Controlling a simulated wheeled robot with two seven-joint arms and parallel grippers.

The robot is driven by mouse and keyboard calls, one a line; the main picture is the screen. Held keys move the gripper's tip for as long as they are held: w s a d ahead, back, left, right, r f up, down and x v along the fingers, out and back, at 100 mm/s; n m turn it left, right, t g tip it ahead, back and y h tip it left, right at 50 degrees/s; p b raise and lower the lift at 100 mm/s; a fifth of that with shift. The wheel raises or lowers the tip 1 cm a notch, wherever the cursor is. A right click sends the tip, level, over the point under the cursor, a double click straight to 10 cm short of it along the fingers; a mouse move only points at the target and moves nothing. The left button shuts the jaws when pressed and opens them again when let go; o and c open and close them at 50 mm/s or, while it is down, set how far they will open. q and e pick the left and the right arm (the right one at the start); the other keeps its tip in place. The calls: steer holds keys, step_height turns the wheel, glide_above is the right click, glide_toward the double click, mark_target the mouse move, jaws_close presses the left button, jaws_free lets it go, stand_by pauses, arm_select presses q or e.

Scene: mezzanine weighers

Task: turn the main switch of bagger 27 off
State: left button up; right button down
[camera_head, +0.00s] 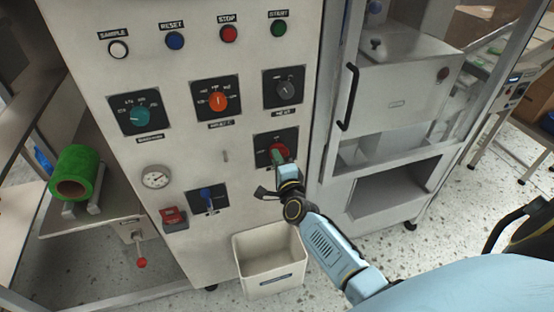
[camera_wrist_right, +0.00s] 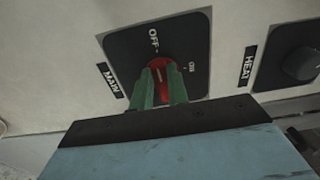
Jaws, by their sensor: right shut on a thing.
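The main switch is a red rotary knob (camera_head: 281,149) on a black plate (camera_head: 262,142) on the front of the pale cabinet. In the right wrist view the red knob (camera_wrist_right: 159,66) sits on its plate (camera_wrist_right: 122,46), marked OFF and ON, beside a MAIN label (camera_wrist_right: 110,80). A pale mark shows on the knob; I cannot tell exactly which word it points to. My right gripper (camera_head: 278,158) is shut on the knob, its green fingers (camera_wrist_right: 160,88) on either side of it. No bagger number is readable. My left gripper is out of view.
The HEAT knob (camera_wrist_right: 302,63) is beside the main switch. Other dials, a blue-handled switch (camera_head: 206,194) and a red emergency button (camera_head: 173,215) share the panel. A cream bin (camera_head: 262,240) is below. A black door handle (camera_head: 348,97) is to the right.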

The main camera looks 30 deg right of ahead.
stand_by(0.3)
steer(key=c, duration=1.4)
jaws_free()
steer(key=shift+o, duration=0.2)
steer(key=v, duration=1.3)
steer(key=shift+s, duration=0.2)
steer(key=shift+a, duration=0.1)
steer(key=s+a+f+n+g+y+b, duration=0.1)
steer(key=s+a+f+n+g+y, duration=0.2)
steer(key=f, duration=0.7)
steer(key=s+a+f+n+g+b, duration=0.15)
steer(key=s+f+n, duration=0.35)
steer(key=f, duration=0.5)
steer(key=s+a+f+n+g+y+b, duration=0.1)
steer(key=s+a+f+n+g+y, duration=0.3)
steer(key=f, duration=0.6)
steer(key=s+d+f+n+g+h+b, duration=0.1)
steer(key=s+f+n+g, duration=0.3)
steer(key=s+f, duration=0.4)
steer(key=s+d+f+n+g+h+b, duration=0.1)
steer(key=s+f+n+g, duration=0.3)
steer(key=s, duration=1.5)
step_height(320, 180, down, 4)
steer(key=d+n+h, duration=0.1)
steer(key=n, duration=0.2)
steer(key=shift+s+d, duration=0.2)
steer(key=shift+d, duration=0.2)
